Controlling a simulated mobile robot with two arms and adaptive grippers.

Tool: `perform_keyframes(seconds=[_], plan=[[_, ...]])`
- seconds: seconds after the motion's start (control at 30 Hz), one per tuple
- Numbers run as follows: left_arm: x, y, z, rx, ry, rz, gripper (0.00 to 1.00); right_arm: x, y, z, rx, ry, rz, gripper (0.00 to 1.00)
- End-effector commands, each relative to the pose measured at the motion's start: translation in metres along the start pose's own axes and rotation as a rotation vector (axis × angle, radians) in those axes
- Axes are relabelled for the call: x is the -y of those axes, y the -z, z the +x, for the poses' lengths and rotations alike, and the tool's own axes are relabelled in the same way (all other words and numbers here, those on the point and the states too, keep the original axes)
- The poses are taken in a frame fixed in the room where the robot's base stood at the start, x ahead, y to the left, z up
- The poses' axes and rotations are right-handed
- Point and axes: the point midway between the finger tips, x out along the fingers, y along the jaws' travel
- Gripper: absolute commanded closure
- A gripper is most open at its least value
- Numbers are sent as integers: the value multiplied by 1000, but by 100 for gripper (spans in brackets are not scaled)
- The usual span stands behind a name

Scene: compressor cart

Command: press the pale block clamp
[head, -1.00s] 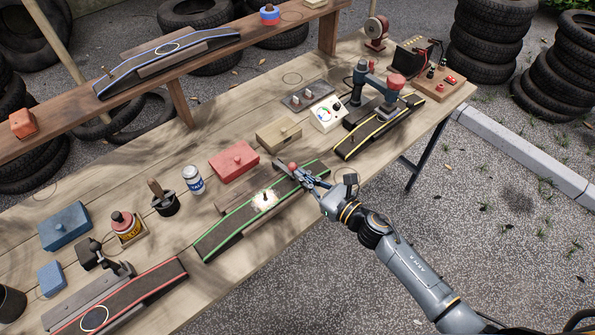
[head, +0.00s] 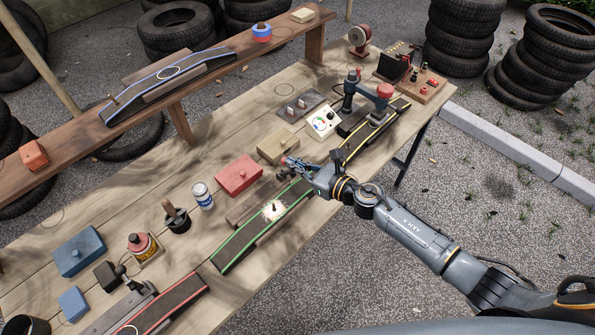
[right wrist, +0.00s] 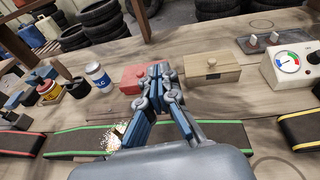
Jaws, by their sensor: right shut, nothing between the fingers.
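My right gripper (head: 286,161) is shut and empty, just in front of this block in the head view. In the right wrist view the shut fingers (right wrist: 158,70) point between the red block and the pale block. I cannot tell whether they touch anything. My left gripper is not in view.
The red block (head: 238,174) is left of the fingers. A green-edged ramp (head: 250,236) with a bright spot runs below them. A gauge box (head: 323,121) and a yellow-edged ramp (head: 362,142) stand to the right. A can (head: 202,196) is farther left.

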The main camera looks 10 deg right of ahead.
Motion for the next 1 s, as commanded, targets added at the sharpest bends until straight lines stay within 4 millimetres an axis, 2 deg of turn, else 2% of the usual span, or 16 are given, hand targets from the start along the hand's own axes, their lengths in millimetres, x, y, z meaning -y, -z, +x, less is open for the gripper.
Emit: perform_keyframes(seconds=[0.17, 0.53, 1.0], plan=[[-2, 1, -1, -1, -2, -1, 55, 3, -13, 16, 2, 1, -3, 100], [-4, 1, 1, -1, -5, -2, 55, 5, -24, 41, 1, 1, 0, 100], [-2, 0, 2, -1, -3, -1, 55, 6, -26, 48, 0, 1, 1, 100]])
